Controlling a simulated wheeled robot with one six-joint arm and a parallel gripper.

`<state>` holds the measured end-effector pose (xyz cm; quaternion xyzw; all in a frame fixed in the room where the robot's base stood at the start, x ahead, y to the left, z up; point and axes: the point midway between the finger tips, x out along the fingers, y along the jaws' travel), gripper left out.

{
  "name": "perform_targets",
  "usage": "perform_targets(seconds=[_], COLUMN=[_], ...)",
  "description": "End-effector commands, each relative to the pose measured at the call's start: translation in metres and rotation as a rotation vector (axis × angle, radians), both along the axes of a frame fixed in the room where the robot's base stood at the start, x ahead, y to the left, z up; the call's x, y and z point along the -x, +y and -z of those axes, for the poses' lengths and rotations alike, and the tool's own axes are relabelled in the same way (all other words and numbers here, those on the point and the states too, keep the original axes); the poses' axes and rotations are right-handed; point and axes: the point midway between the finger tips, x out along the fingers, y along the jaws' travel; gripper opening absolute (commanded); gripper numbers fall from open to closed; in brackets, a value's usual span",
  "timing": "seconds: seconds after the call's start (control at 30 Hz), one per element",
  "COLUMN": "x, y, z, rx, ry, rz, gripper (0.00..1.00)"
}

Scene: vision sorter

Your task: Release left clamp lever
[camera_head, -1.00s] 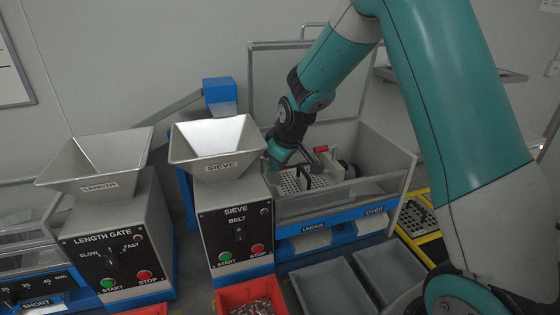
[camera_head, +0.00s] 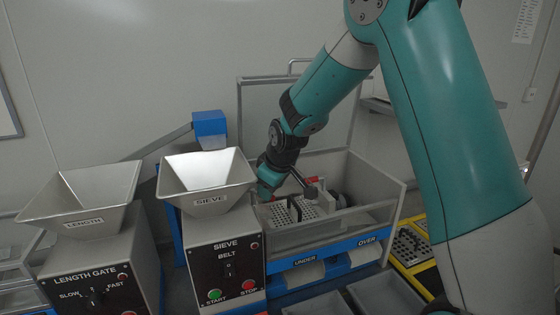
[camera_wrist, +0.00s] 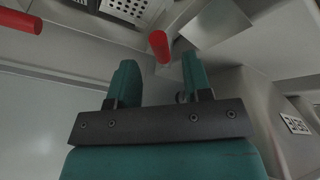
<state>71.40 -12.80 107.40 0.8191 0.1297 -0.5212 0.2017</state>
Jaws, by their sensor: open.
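A red clamp handle (camera_wrist: 159,46) stands ahead of the gap between my gripper fingers in the wrist view. A second red handle (camera_wrist: 20,20) is at the upper left there. My gripper (camera_wrist: 159,78) is open, with one green finger on each side and nothing visibly held between them. In the head view, my gripper (camera_head: 268,180) is low inside the sieve box, at its left end. A red handle (camera_head: 311,180) shows just right of it, partly hidden. A perforated sieve plate (camera_head: 292,212) lies below them; its edge (camera_wrist: 125,8) also shows in the wrist view.
The sieve hopper (camera_head: 206,182) stands close left of my gripper. The box's front wall (camera_head: 345,222) and raised clear lid (camera_head: 265,115) bound the space. The yellow-edged rack (camera_head: 410,247) is at right, with grey bins (camera_head: 385,292) below.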

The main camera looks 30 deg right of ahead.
Motion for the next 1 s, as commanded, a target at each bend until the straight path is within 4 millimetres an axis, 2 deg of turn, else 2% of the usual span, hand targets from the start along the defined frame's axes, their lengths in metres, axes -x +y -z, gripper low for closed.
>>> perform_targets(seconds=[0.3,0.5,0.7,1.0], x=[0.034,0.052,0.060,0.062], y=[-0.001,-0.001,-0.001,-0.001], z=[-0.075,-0.112,-0.130,-0.133], rx=[0.001,0.001,0.000,0.000], ry=[-0.009,-0.006,-0.004,-0.001], rz=[0.001,0.001,0.001,0.001], gripper=[0.45,0.45,0.45,0.45])
